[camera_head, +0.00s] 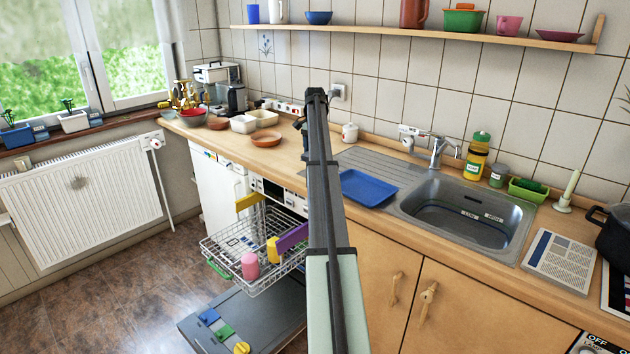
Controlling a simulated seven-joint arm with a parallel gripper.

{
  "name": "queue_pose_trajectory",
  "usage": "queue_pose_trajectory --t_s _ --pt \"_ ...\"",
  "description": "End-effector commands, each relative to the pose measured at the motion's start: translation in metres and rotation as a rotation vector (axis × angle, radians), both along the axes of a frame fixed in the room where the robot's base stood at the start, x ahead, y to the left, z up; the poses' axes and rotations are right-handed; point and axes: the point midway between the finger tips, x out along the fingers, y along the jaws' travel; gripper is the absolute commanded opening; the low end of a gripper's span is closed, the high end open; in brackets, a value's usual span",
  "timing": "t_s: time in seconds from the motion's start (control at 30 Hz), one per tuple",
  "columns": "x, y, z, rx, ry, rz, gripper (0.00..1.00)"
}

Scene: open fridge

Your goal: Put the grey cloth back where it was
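I cannot make out a grey cloth anywhere in the head camera view. My arm reaches up the middle of the picture, over the counter between the open dishwasher and the sink. My gripper (301,124) is a small dark shape at its far end, above the back of the wooden counter (370,146). The fingers are too small and too hidden by the arm to tell whether they are open, shut or holding something. The arm hides part of the counter and of the dishwasher.
The dishwasher's rack (228,245) is pulled out and its door (262,312) is down. A blue tray (368,187) lies left of the sink (467,212). Bowls (265,138) stand left of my arm. A shelf (420,33) runs above. A black pot (612,226) stands far right.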

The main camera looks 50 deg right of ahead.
Motion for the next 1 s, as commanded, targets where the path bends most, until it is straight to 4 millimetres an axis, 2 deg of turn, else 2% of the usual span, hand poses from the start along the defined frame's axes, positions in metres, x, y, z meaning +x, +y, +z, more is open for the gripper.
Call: queue_pose_trajectory --t_s 0.27,0.37,0.6,0.87,1.0 --pt "0.005 -0.007 -0.001 0.001 0.001 -0.113 0.44" --pt "0.005 -0.006 -0.011 0.001 0.001 -0.117 0.44" --pt "0.005 -0.006 -0.049 0.001 0.001 -0.115 0.44" --pt "0.005 -0.006 -0.07 0.001 0.001 -0.114 0.44" --pt "0.005 -0.006 -0.087 0.001 0.001 -0.114 0.44"
